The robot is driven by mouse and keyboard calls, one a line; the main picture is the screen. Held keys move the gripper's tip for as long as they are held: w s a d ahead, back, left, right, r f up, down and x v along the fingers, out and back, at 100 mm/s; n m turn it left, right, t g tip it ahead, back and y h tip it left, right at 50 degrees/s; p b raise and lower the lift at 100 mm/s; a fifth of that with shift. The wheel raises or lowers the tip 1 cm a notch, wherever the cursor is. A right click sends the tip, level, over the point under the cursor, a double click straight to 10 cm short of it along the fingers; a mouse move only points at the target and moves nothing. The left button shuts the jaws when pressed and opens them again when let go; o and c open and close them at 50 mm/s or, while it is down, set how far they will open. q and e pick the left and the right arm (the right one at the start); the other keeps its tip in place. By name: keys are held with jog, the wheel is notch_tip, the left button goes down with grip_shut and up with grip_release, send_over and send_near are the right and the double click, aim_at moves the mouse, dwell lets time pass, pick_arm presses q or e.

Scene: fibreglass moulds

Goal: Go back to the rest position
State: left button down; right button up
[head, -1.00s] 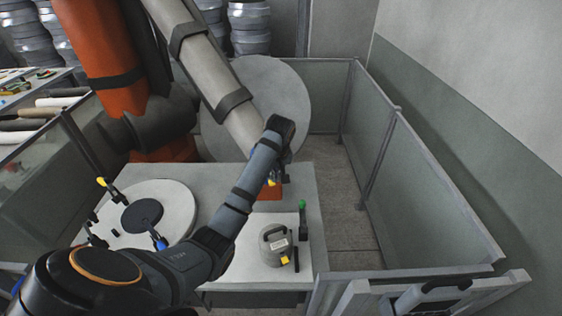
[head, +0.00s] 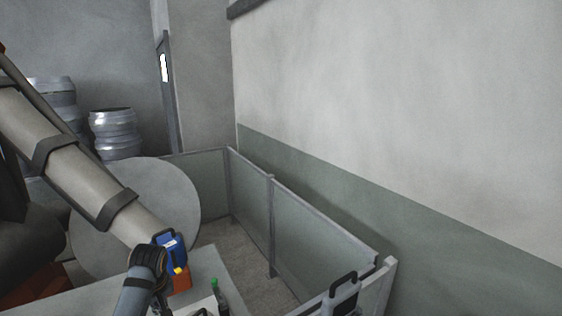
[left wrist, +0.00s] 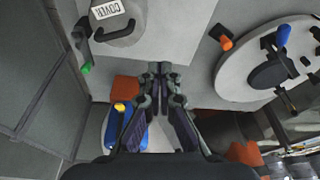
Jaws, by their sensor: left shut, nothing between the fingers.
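My left gripper (left wrist: 162,75) is shut and empty in the left wrist view, its fingertips together over the pale table (left wrist: 190,45). My right gripper is in neither current view.
A white round plate (left wrist: 234,80) with a dark disc and coloured-handled tools lies right in the wrist view. Fence panels (head: 315,255) and a wall close off the right side.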

pick_arm(q)
jog(key=s+d+f+m, duration=0.3)
jog(key=s+f, duration=0.1)
jog(key=f, duration=0.2)
pick_arm(e)
jog(key=w, duration=0.5)
pick_arm(q)
jog(key=s+d+m+t+h, duration=0.1)
jog(key=s+d+m, duration=0.2)
jog(key=s, duration=0.6)
jog(key=s+d+m, duration=0.3)
jog(key=s, duration=0.7)
notch_tip(320, 180, down, 35)
jog(key=s+a+g+b, duration=0.1)
jog(key=s+a+b, duration=0.2)
jog(key=b, duration=0.5)
jog(key=s+a+f+g+b, duration=0.1)
jog(key=s+f+b, duration=0.4)
jog(key=s+f, duration=1.3)
notch_tip(320, 180, down, 4)
jog(key=shift+r, duration=0.2)
pick_arm(e)
notch_tip(320, 180, down, 13)
jog(key=s, duration=0.2)
jog(key=shift+s, duration=0.2)
